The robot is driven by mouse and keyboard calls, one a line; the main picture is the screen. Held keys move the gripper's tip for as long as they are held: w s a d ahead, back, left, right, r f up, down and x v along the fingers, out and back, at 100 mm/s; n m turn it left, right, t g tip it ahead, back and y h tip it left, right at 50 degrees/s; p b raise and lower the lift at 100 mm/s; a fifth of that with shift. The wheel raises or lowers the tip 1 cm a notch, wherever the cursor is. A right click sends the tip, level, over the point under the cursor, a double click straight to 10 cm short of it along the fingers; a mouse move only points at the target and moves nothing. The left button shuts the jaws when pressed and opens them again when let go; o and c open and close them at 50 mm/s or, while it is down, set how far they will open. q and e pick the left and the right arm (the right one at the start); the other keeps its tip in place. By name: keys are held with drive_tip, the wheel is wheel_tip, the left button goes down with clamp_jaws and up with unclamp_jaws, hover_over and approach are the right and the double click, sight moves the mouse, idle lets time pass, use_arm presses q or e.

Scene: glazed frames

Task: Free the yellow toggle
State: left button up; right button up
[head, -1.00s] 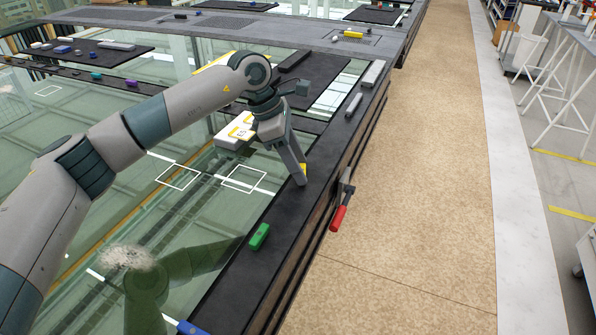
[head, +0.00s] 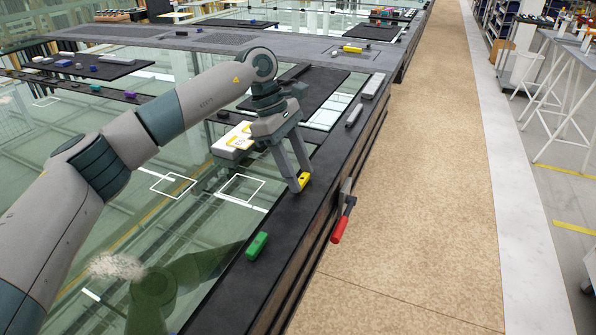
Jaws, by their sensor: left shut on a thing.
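The yellow toggle (head: 303,179) is a small yellow block at the black edge strip of the glass table. My left gripper (head: 299,182) comes down from above, shut on the yellow toggle. The fingers hide part of it, and I cannot tell whether it touches the strip. My right gripper is not in view.
A green block (head: 257,245) lies on the black strip (head: 278,221) nearer to me. A clamp with a red handle (head: 341,228) hangs at the table's right side. A white and yellow box (head: 233,143) is behind my gripper. White squares (head: 241,188) mark the glass.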

use_arm(q)
drive_tip(key=o, duration=1)
drive_tip(key=shift+o, duration=0.2)
drive_tip(key=shift+a+r, duration=0.1)
drive_tip(key=shift+r, duration=0.05)
drive_tip(key=shift+w+a+r, duration=0.2)
drive_tip(key=shift+r, duration=0.35)
drive_tip(key=b+v, duration=0.1)
drive_tip(key=v, duration=1.5)
drive_tip(key=shift+b, duration=0.3)
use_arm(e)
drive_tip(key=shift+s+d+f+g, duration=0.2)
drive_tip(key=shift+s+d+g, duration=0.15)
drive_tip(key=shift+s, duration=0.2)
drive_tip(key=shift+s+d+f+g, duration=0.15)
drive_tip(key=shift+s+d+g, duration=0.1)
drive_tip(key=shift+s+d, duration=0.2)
use_arm(q)
drive_tip(key=shift+d, duration=0.1)
